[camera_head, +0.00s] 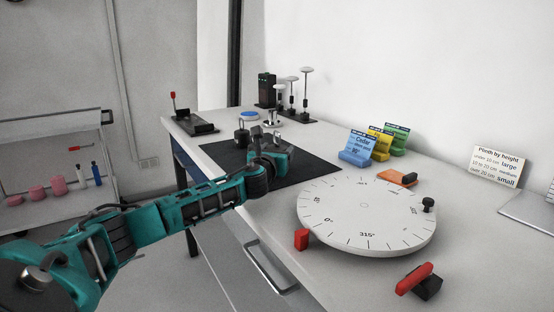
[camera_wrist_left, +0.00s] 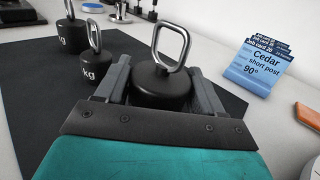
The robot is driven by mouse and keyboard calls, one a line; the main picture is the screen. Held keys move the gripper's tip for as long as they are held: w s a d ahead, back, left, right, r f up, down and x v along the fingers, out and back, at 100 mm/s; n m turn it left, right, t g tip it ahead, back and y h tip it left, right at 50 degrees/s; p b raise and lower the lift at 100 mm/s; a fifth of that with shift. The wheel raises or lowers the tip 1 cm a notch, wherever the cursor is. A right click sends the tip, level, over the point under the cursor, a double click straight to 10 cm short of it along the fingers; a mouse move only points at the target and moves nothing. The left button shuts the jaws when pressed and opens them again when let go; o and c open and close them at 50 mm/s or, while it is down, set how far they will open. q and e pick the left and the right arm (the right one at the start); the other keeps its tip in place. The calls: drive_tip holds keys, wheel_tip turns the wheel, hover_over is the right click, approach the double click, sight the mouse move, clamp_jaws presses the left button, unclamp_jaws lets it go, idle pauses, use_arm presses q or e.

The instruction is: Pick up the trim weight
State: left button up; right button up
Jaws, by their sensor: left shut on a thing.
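The trim weight is one of several black kettle-shaped weights with metal loop handles; I cannot tell which weight carries that name. My left gripper (camera_head: 270,158) reaches over the black mat (camera_head: 318,170) in the head view. In the left wrist view, my left gripper (camera_wrist_left: 162,92) is shut on a black weight (camera_wrist_left: 160,88), with one finger on each side of its body and its loop handle rising above. Two other weights marked "kg" stand to the left, a larger one (camera_wrist_left: 70,38) and a smaller one (camera_wrist_left: 95,70). My right gripper is not in view.
A white round turntable (camera_head: 365,222) with degree marks lies right of the mat. Blue, yellow and green card stands, the blue one (camera_head: 355,150) nearest, stand behind it. Posts (camera_head: 305,90) stand at the back.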

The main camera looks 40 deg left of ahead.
use_arm(q)
clamp_jaws()
idle(0.3)
drive_tip(key=shift+a+r, duration=0.1)
drive_tip(key=shift+r, duration=0.2)
drive_tip(key=shift+r, duration=0.1)
